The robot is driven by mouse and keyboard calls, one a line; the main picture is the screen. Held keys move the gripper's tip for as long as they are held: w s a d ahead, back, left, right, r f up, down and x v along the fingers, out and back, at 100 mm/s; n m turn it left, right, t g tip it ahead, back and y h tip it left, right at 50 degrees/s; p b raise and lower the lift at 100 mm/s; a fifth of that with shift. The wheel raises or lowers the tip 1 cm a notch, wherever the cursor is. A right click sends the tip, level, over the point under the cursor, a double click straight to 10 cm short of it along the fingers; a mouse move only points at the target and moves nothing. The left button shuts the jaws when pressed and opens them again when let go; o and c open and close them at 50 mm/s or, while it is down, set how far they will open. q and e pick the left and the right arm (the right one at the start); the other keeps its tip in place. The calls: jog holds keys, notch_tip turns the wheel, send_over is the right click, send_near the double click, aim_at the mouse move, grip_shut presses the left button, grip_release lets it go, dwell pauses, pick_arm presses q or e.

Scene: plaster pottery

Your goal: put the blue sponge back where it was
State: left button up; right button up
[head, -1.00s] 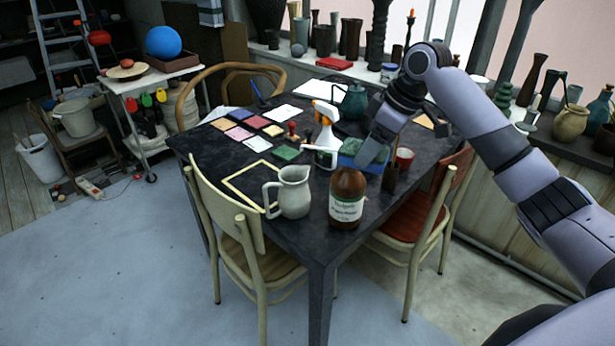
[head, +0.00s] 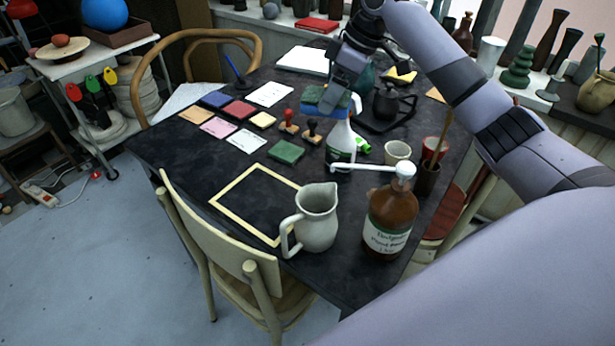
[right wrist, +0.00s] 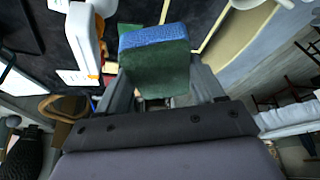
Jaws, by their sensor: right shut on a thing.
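The blue sponge (head: 318,112) has a green top layer. My right gripper (head: 338,92) is shut on it and holds it above the far middle of the dark table, in line with the white spray bottle (head: 341,138), whose top it hides. In the right wrist view the sponge (right wrist: 155,42) sits between the fingers of the gripper (right wrist: 160,88), with its blue side away from the camera's near edge. A pale yellow rectangular outline (head: 222,192) lies on the table at the front left, with bare tabletop inside. My left gripper is not in view.
A grey pitcher (head: 317,218) and a brown pump bottle (head: 390,222) stand near the table's front edge. Stamps (head: 311,130), a green block (head: 286,152) and several coloured tiles (head: 238,109) lie behind the outline. A cup (head: 397,152) and dark teapot (head: 392,103) stand right.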

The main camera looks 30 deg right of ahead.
notch_tip(320, 180, down, 2)
jog(key=shift+w+f+b, duration=0.15)
jog(key=shift+b, duration=0.2)
jog(key=shift+s, duration=0.2)
jog(key=shift+f+b, duration=0.3)
notch_tip(320, 180, down, 20)
jog(key=shift+r+b, duration=0.15)
jog(key=shift+b, duration=0.35)
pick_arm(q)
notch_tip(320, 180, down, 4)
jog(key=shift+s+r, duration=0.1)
pick_arm(e)
jog(key=o, duration=0.6)
jog(key=shift+o, duration=0.3)
